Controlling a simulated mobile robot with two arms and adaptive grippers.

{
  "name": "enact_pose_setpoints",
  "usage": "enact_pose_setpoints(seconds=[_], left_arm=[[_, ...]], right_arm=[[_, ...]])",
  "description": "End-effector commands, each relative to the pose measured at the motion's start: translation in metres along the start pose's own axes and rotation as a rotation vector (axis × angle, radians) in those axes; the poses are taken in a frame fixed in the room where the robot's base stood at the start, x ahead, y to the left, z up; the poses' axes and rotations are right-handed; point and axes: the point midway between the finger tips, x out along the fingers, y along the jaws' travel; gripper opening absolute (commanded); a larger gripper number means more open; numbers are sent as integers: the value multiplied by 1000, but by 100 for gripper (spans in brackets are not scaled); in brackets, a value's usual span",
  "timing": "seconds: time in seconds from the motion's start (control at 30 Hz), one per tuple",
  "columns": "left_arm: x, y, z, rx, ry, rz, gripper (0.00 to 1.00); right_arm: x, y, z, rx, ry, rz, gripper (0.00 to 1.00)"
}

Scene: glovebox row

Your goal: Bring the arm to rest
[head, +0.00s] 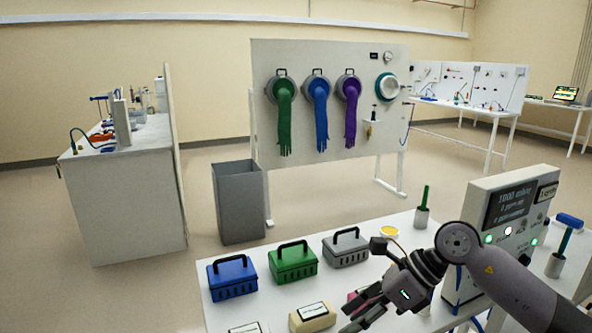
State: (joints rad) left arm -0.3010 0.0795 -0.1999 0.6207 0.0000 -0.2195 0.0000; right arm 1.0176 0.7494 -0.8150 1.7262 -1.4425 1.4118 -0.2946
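My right arm comes in from the lower right and reaches over the front table (215,288). Its gripper (352,314) points down and left, low over the table near a cream-coloured box (312,317). Two dark fingers show with a gap between them, and I see nothing held there. A small pink thing shows just behind the fingers; whether they touch it I cannot tell. My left gripper is not in view.
A blue case (232,277), a green case (293,262) and a grey case (345,248) stand left of my arm. A white instrument with a display (505,215) stands behind it. A grey bin (238,203) and a glove panel (330,100) are beyond the table.

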Motion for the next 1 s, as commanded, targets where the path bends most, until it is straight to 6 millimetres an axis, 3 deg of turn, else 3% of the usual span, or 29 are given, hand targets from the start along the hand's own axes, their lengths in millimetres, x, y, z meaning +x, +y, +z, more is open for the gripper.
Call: enact_pose_setpoints(seconds=[0.03,0.1,0.23,0.33,0.47,0.57,0.67,0.8,0.9,0.93,1.0], left_arm=[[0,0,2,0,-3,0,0],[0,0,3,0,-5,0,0],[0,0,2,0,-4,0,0],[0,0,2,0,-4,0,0],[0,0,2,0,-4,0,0],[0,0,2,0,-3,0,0],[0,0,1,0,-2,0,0],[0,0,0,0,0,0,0],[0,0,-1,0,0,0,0],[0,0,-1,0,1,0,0],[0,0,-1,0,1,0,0]], right_arm=[[20,22,18,19,-113,77,44],[34,52,51,77,-313,188,44],[28,91,105,269,-687,379,44],[3,96,130,485,-958,505,44],[-32,70,131,842,-1279,622,44],[-48,34,104,1169,-1491,669,44],[-48,-4,53,1532,-1665,668,44],[-20,-35,-44,2071,-1822,579,44],[10,-32,-115,2429,-1860,456,44],[20,-28,-135,-2487,1829,-404,44],[40,-12,-177,-2444,1642,-270,44]])
